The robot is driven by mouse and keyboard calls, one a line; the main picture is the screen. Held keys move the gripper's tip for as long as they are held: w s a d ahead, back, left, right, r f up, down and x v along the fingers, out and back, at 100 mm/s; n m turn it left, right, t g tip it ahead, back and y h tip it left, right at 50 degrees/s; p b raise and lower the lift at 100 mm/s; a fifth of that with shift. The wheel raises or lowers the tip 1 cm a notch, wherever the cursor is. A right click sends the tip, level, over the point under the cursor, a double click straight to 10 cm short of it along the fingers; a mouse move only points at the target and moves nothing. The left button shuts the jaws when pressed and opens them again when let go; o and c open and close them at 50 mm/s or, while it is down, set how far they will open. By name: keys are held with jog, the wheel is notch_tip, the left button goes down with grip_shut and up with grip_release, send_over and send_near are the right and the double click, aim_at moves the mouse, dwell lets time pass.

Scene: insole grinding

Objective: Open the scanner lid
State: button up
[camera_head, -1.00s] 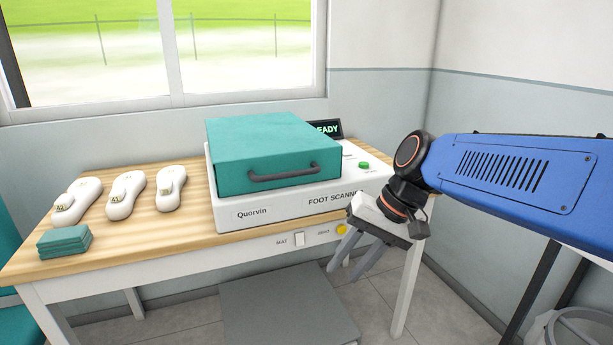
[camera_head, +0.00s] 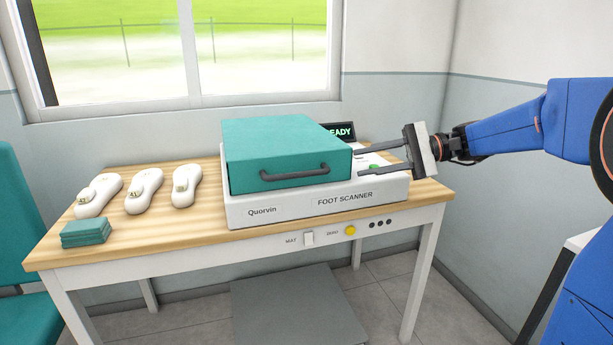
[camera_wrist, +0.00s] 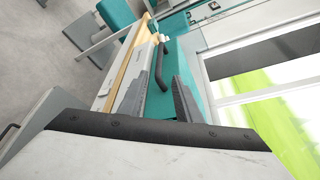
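The scanner lid (camera_head: 285,150) is a teal box-shaped cover, shut on the white foot scanner (camera_head: 300,212) on the table. A dark bar handle (camera_head: 295,174) runs across its front face. My gripper (camera_head: 357,163) is open, with its two fingers spread and pointing left, to the right of the lid. The fingertips appear close to the lid's right side; contact cannot be told. In the wrist view the handle (camera_wrist: 160,64) and teal lid (camera_wrist: 172,56) show beyond the fingers (camera_wrist: 158,95), with nothing between the fingertips.
Several pale insole forms (camera_head: 145,191) and a stack of teal pads (camera_head: 86,232) lie on the left of the wooden table (camera_head: 160,240). A white switch (camera_head: 309,238) and yellow button (camera_head: 350,230) are on the table front.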

aim_at(307, 173)
jog(key=x, duration=1.7)
jog(key=shift+s+a+f, duration=0.1)
jog(key=shift+s+f, duration=0.05)
grip_shut()
